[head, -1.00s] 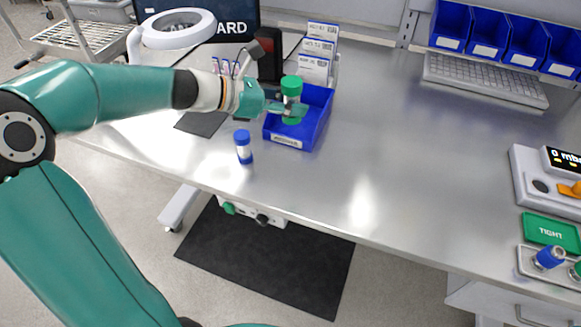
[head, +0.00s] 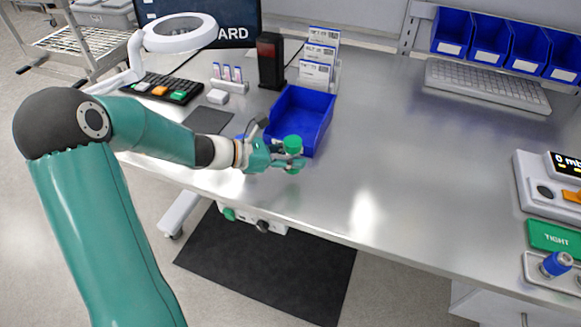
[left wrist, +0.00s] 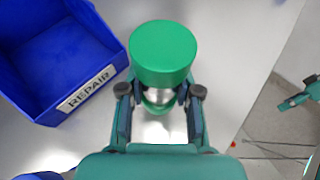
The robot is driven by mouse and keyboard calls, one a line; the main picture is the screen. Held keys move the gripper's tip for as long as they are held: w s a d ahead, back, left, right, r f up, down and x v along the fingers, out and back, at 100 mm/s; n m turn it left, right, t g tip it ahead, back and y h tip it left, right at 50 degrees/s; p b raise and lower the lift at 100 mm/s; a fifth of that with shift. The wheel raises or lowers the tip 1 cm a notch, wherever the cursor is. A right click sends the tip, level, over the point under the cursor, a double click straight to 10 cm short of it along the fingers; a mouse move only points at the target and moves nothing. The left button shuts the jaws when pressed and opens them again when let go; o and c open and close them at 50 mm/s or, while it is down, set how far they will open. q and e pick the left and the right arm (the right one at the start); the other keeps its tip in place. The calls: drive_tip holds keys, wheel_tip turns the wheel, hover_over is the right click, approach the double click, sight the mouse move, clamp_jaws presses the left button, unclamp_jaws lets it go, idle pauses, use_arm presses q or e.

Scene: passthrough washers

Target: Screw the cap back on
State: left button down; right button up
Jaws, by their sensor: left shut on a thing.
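My left gripper (head: 292,155) is shut on a green-capped container, with a finger on each side of it below the cap. The green cap (head: 293,143) sits on top; the left wrist view shows the cap (left wrist: 163,52) large, with a little of the pale body below it. The container is held near the bench's front, just in front of the blue REPAIR bin (head: 318,132). A blue-capped bottle (head: 240,138) is mostly hidden behind my left arm. A small teal part at the right edge of the left wrist view looks like my right gripper (left wrist: 297,98); its jaws are unclear.
The blue bin looks empty. A fixture with a blue-topped piece (head: 556,264) and a green TIGHT sign (head: 555,236) stand at the right. A keyboard (head: 487,84) lies at the back. The middle of the bench is clear.

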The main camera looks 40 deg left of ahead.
use_arm(q)
drive_tip(key=shift+f, duration=2.15)
drive_tip(key=shift+f, duration=0.15)
drive_tip(key=c, duration=0.8)
unclamp_jaws()
drive_tip(key=shift+a+r, duration=0.1)
drive_tip(key=shift+r, duration=0.15)
drive_tip(key=b+v, duration=0.1)
drive_tip(key=v, duration=1.1)
drive_tip(key=shift+s+f, duration=0.1)
drive_tip(key=shift+f, duration=0.05)
